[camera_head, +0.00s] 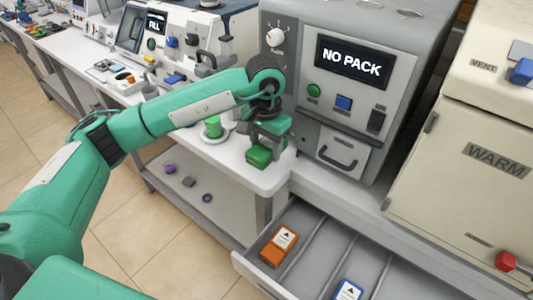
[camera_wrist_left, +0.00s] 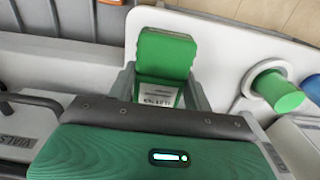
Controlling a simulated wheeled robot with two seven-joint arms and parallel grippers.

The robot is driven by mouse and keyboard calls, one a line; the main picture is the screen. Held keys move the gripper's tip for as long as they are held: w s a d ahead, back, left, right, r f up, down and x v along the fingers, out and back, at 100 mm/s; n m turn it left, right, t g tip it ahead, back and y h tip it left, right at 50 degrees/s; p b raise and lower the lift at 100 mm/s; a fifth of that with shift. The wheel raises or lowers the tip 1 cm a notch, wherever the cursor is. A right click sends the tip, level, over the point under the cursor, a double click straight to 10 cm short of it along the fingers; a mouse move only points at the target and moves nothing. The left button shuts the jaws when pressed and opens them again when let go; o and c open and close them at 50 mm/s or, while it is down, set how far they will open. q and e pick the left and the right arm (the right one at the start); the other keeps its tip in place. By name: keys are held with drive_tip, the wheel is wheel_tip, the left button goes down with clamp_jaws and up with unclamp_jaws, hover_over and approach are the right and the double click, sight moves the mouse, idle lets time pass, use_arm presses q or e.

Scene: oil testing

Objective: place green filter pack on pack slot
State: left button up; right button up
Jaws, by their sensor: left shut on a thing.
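The green filter pack (camera_head: 260,155) is a green block low over the white bench top. In the left wrist view the pack (camera_wrist_left: 166,56) sits between the jaws, with a white label partly showing below its green top. My left gripper (camera_head: 268,137) points down and is shut on the pack. I cannot tell whether the pack touches the bench. The grey machine with a "NO PACK" display (camera_head: 352,62) stands just right of the gripper. No pack slot can be made out clearly. My right gripper is in neither view.
An open drawer (camera_head: 318,232) below holds an orange pack (camera_head: 279,246) and a blue-edged pack (camera_head: 347,291). A cream "WARM" cabinet (camera_head: 460,150) stands at the right.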

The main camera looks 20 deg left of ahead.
use_arm(q)
wheel_tip(320, 180, down, 4)
drive_tip(key=shift+d+r+p, duration=0.1)
drive_tip(key=shift+r+p, duration=0.15)
drive_tip(key=shift+p, duration=0.45)
drive_tip(key=shift+w+f, duration=0.2)
drive_tip(key=shift+f, duration=0.1)
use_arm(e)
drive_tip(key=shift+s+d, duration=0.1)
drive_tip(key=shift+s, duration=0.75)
use_arm(q)
drive_tip(key=shift+f, duration=0.15)
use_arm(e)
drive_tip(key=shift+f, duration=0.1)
use_arm(q)
drive_tip(key=shift+b, duration=0.3)
drive_tip(key=o, duration=1.1)
drive_tip(key=shift+c, duration=0.2)
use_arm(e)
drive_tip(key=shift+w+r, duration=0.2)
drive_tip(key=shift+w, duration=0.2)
